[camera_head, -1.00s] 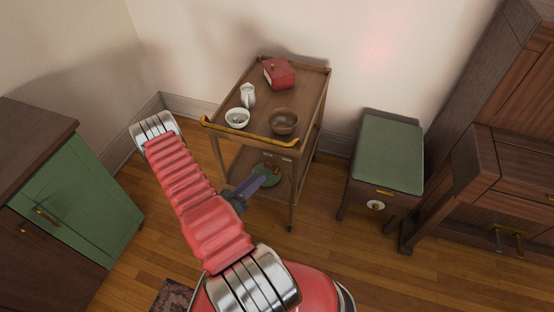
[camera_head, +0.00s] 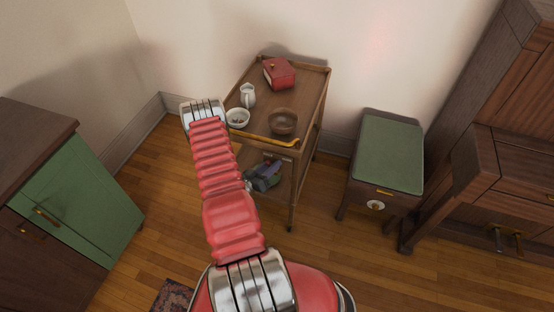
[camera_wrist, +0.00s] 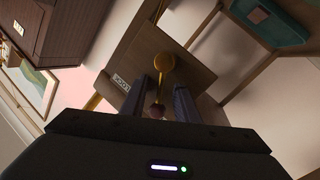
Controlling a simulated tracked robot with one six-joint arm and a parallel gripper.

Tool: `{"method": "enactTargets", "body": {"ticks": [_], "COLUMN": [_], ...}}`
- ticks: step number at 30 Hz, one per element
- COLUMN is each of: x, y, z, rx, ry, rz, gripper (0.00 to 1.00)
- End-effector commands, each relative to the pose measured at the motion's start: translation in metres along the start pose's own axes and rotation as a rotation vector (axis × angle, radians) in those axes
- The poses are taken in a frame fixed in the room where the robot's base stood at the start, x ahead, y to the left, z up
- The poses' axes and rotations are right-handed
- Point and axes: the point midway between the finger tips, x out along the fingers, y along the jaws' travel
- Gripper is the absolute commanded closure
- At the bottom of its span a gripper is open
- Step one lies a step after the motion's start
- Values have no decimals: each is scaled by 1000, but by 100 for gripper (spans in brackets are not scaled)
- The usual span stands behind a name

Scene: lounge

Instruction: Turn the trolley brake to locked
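The wooden trolley (camera_head: 309,115) stands against the wall in the head view. A small panel (camera_head: 279,155) shows under its front handle. In the wrist view, a brass lever (camera_wrist: 164,63) is on a wooden panel of the trolley (camera_wrist: 150,45), with a pale label plate (camera_wrist: 121,82) to its left. A reddish knob (camera_wrist: 157,110) shows below it. My gripper (camera_head: 268,174) is in front of the trolley, below the handle. In the wrist view my gripper (camera_wrist: 160,92) has its two fingers apart, one on each side of the lever and knob. I cannot tell whether they touch.
A green-topped stool (camera_head: 388,150) stands right, a green-doored cabinet (camera_head: 85,200) left.

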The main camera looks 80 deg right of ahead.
Motion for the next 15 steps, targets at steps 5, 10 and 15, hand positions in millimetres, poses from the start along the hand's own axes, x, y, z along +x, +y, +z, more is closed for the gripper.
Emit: {"method": "enactTargets", "body": {"ticks": [5,10,15], "x": [11,12,12], "y": [0,0,0], "z": [0,0,0], "rx": [1,1,1], "ry": [0,1,1], "rz": [0,0,0], "gripper": [72,72,76]}}
